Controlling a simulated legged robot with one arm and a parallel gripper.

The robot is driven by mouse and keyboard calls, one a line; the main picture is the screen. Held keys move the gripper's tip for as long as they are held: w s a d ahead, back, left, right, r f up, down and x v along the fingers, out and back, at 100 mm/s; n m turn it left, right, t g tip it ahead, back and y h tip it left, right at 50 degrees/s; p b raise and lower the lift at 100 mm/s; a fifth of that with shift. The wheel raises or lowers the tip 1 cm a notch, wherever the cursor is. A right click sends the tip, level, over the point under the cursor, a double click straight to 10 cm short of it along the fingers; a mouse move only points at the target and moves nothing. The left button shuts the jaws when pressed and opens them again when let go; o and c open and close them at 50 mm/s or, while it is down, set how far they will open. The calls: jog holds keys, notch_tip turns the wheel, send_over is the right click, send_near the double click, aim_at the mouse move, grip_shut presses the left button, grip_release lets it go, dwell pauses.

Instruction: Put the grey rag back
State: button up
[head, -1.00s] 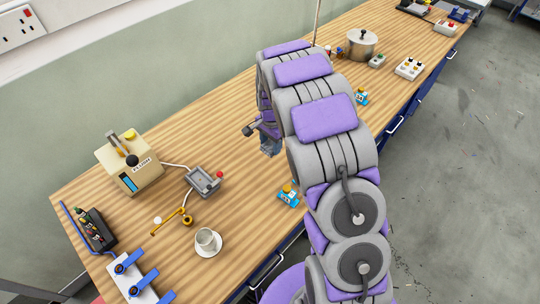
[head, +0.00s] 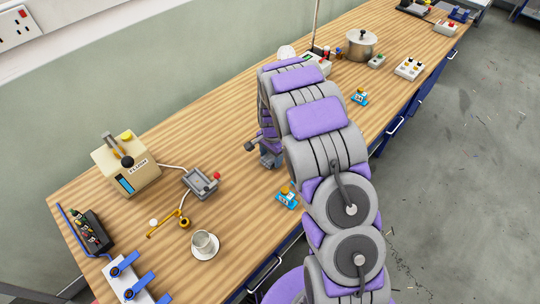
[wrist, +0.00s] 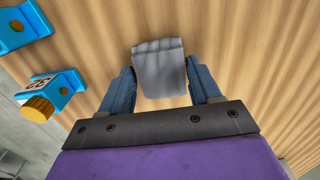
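The grey rag (wrist: 159,68) shows in the wrist view as a small, lightly creased cloth over the wooden bench. My gripper (wrist: 163,75) has one blue finger on each side of the rag, spread wide, with the cloth reaching past the fingertips. The fingers look close to its edges but not clearly pressed on it. In the head view my gripper (head: 270,157) is low over the bench, just behind a blue block with a yellow knob (head: 287,198). I cannot make out the rag in the head view.
In the wrist view, blue blocks (wrist: 50,92) stand left of my gripper. On the bench (head: 100,180) are a cream machine (head: 125,165), a grey tray (head: 200,183), a white cup (head: 205,243) and a steel pot (head: 361,46). Bare wood lies behind my gripper.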

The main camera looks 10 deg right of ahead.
aim_at(271, 157)
jog(key=shift+o, duration=1.1)
jog(key=shift+a, duration=0.25)
jog(key=shift+r, duration=0.2)
notch_tip(271, 157, up, 12)
jog(key=p, duration=0.2)
jog(key=shift+d, duration=0.2)
jog(key=s+r+n, duration=0.2)
jog(key=s+r, duration=0.3)
jog(key=s, duration=0.4)
jog(key=s+r+n+g, duration=0.1)
jog(key=s+r+n, duration=0.3)
jog(key=s, duration=0.5)
jog(key=s+r+n, duration=0.1)
jog(key=s+r, duration=0.5)
jog(key=s, duration=0.3)
jog(key=s+n, duration=0.4)
jog(key=s, duration=0.9)
jog(key=shift+r+g, duration=0.3)
jog(key=shift+r, duration=0.05)
